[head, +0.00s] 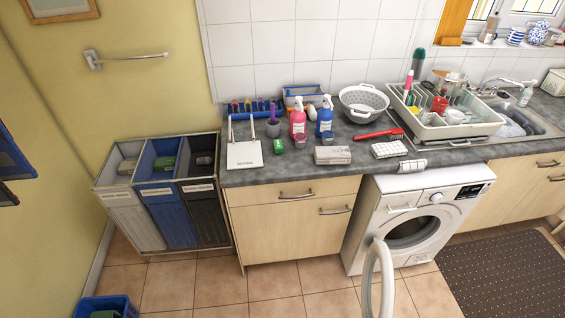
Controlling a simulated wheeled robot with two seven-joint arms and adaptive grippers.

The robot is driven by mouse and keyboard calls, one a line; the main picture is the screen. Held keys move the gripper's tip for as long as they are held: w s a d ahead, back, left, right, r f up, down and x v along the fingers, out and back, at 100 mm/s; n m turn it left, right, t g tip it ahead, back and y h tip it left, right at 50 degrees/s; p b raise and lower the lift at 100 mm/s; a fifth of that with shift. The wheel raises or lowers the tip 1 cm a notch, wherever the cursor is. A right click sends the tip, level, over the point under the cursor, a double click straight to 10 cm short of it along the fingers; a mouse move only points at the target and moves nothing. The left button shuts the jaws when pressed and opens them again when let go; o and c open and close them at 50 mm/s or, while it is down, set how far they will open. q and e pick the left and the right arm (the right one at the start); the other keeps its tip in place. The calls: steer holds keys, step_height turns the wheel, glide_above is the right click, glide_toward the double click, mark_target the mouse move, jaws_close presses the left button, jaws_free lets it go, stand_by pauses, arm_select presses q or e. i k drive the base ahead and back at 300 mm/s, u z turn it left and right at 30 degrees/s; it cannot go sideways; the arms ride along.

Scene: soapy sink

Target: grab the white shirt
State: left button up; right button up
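I cannot make out a white shirt for certain in the head view. A white folded cloth-like item (388,149) lies on the counter above the washing machine. A smaller white item (412,164) lies at the counter's front edge, to its right. The white washing machine (375,225) stands under the counter with its round door (369,285) swung open toward me. Its drum opening (411,232) is dark, and I cannot tell what is inside. Neither of my grippers is in view.
The grey counter (350,175) holds a pink bottle (298,121), a blue bottle (325,120), a colander (363,102) and a dish rack (430,127) beside the sink (515,125). Sorting bins (165,190) stand left. A blue basket (105,306) is on the tiled floor.

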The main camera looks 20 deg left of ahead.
mark_target(326, 154)
steer(key=u, duration=1.8)
steer(key=i, duration=1.35)
steer(key=z, duration=0.65)
